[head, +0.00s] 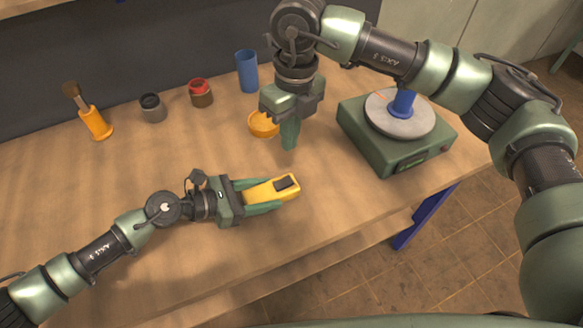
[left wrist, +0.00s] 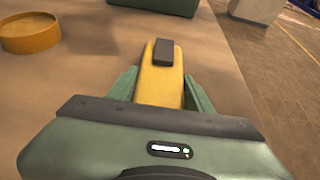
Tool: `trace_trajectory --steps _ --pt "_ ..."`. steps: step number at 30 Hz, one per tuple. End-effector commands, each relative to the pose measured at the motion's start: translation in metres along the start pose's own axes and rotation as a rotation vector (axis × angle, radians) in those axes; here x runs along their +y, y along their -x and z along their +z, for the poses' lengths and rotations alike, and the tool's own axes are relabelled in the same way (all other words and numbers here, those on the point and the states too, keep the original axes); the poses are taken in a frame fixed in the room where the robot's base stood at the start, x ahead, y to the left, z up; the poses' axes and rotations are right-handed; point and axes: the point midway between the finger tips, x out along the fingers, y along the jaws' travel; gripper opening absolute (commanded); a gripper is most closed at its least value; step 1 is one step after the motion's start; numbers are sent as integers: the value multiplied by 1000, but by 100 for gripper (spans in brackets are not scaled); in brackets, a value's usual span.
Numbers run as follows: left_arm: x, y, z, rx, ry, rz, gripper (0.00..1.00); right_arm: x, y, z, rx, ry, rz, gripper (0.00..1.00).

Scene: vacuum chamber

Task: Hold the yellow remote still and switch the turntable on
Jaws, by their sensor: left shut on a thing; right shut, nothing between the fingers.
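The yellow remote (head: 262,191) lies on the table with a dark button or pad (head: 286,183) on its top near the far end. My left gripper (head: 279,192) is shut on the remote, one finger along each side; the left wrist view shows the remote (left wrist: 161,82) between the fingers. My right gripper (head: 289,138) points down above the table, shut and empty, up and slightly right of the remote, apart from it. The turntable (head: 386,143) is a green box with a grey round plate (head: 400,117) at the right. A blue cylinder (head: 403,102) stands on the plate.
A blue cup (head: 247,72), a red-topped jar (head: 201,93), a dark grey jar (head: 153,108) and an orange brush holder (head: 96,123) stand at the back. The table's front edge runs below the remote.

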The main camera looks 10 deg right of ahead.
Motion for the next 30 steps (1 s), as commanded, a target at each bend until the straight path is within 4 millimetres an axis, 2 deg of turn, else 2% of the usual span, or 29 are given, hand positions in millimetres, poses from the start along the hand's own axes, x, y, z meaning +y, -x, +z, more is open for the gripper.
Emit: trace_trajectory --steps 3,18,24,30 --pt "0 0 0 0 0 1 0 -3 4 -1 -4 -277 25 0" --pt "0 0 0 -1 0 1 0 -16 20 -4 44 -1425 126 0" --pt "0 0 0 -1 -1 1 0 -19 25 -6 76 -1724 149 0" --pt "0 0 0 -1 -1 1 0 -21 27 -6 90 -1837 156 0"
